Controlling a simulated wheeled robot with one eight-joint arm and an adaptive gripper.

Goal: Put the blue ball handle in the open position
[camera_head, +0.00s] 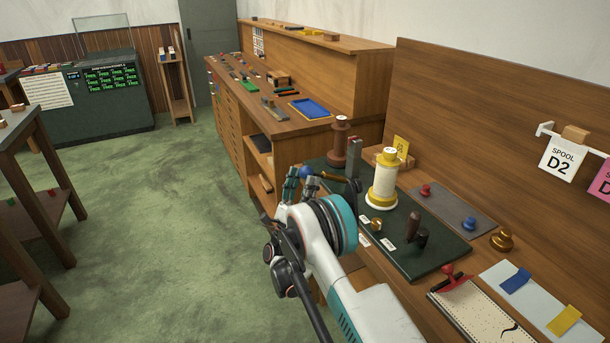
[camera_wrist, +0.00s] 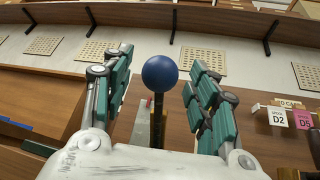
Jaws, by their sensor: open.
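The blue ball handle (camera_head: 306,172) sits at the end of a brown rod, by a grey upright post (camera_head: 354,158) on a dark green board (camera_head: 440,245). In the wrist view the blue ball (camera_wrist: 160,73) is centred, with its dark rod (camera_wrist: 158,120) running down from it. My gripper (camera_head: 298,180) is at the ball, in front of the bench. The wrist view shows its two teal fingers (camera_wrist: 161,84) spread apart, one on each side of the ball and rod, with visible gaps. I cannot tell which handle position is the open one.
A yellow-and-white spool (camera_head: 382,182) and a dark brown spool (camera_head: 340,145) stand close by on the board. A brass knob (camera_head: 502,240) and a red-handled tool (camera_head: 449,278) lie to the right. Green floor to the left is clear.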

